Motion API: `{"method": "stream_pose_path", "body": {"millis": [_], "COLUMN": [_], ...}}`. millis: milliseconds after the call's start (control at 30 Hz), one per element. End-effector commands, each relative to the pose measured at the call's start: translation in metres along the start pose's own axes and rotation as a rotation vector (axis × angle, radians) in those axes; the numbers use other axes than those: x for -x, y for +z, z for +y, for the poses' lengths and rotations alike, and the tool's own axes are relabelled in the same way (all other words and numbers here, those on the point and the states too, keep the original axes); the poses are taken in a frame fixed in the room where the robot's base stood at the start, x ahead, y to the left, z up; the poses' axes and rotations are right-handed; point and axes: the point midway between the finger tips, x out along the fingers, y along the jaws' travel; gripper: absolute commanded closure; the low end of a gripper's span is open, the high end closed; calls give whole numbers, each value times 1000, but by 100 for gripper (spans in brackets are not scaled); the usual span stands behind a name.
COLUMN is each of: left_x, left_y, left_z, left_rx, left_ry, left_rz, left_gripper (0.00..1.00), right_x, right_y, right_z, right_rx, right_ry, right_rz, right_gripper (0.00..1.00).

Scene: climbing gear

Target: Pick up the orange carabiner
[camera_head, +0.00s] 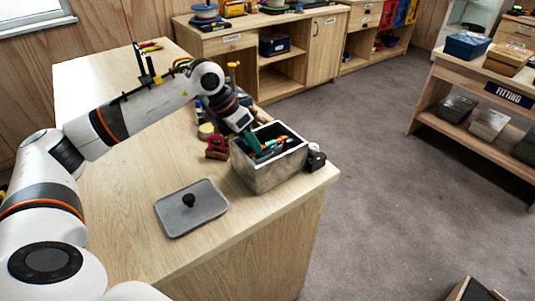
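Inside the box are several small items in green, teal and orange. A small orange piece (272,144) shows beside the gripper tip; it may be the orange carabiner, but its shape is too small to tell. My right gripper is not in view.
A grey lid with a black knob (190,207) lies flat on the table (130,190) in front of the box. A dark red item (216,147) stands left of the box and a small black item (316,160) right of it. The table's left part is clear.

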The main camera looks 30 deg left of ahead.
Motion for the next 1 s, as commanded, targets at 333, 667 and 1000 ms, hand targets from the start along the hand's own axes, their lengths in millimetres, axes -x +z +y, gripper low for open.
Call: {"method": "stream_pose_path", "body": {"millis": [333,667,1000], "left_x": [-40,-41,-40], "left_y": [-6,-6,-6], "left_z": [6,5,5], "left_rx": [0,0,0], "left_ry": [1,1,1], "left_rz": [-2,-1,0], "left_gripper": [65,84,100], "right_x": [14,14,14], "right_y": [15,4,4], "right_z": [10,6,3], "right_rx": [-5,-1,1], "right_ry": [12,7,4], "right_rz": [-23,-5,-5], "right_gripper": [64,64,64]}}
